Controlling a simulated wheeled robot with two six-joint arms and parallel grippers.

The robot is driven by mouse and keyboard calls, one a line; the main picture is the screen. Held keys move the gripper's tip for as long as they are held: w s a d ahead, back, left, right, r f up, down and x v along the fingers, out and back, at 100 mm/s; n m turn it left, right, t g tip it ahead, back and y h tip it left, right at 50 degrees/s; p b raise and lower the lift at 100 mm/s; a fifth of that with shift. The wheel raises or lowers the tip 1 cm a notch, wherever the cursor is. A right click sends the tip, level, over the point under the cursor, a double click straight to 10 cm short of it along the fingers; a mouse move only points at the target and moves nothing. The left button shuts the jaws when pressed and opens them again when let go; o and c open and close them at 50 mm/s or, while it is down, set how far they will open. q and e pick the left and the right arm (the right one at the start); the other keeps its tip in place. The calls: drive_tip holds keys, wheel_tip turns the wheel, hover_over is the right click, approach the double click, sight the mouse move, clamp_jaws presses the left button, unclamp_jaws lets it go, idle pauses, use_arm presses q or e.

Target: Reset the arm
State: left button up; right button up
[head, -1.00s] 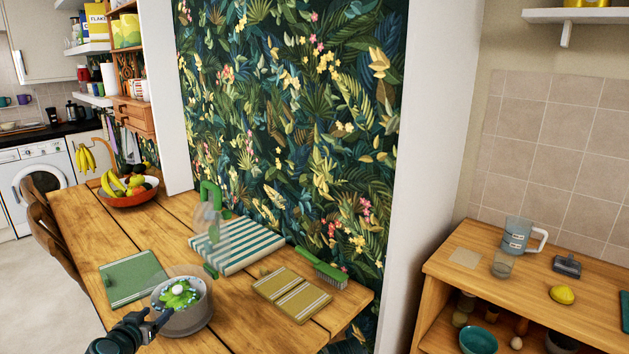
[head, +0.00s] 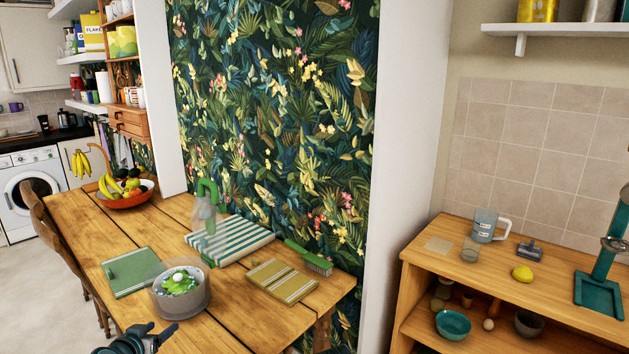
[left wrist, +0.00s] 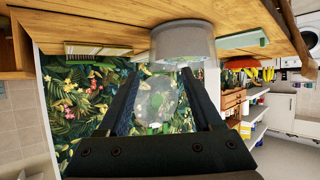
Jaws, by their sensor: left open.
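My left gripper (head: 160,335) is at the bottom edge of the head view, in front of and below the grey pot (head: 181,290). Its jaws are open and empty, apart from the pot. The pot stands upright on the wooden table (head: 225,325) with green leaves and a white round piece in it. In the left wrist view, which is upside down, the gripper's fingers (left wrist: 160,80) spread apart, with the pot (left wrist: 183,43) beyond their tips. My right gripper shows in neither view.
A green board (head: 135,272), a striped cloth-like block (head: 230,240), a clear bottle with a green top (head: 205,212), a brush (head: 308,257), an olive board (head: 281,281) and a fruit bowl (head: 126,197) are on the table. A wooden cupboard (head: 500,275) stands at right.

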use_arm(q)
drive_tip(key=s+d+f+m+g+h+p, duration=0.1)
drive_tip(key=s+d+m+g+h+p, duration=0.15)
drive_tip(key=d, duration=0.75)
drive_tip(key=s+d+f+m+g+h+p, duration=0.1)
drive_tip(key=d+g+p, duration=0.25)
drive_tip(key=d, duration=0.75)
drive_tip(key=s+d+r+g+y+p, duration=0.1)
drive_tip(key=s+d+g+y+p, duration=0.4)
drive_tip(key=s+d, duration=0.6)
drive_tip(key=s+g, duration=0.2)
drive_tip(key=shift+s+d, duration=0.2)
drive_tip(key=shift+s, duration=0.2)
drive_tip(key=shift+r, duration=0.1)
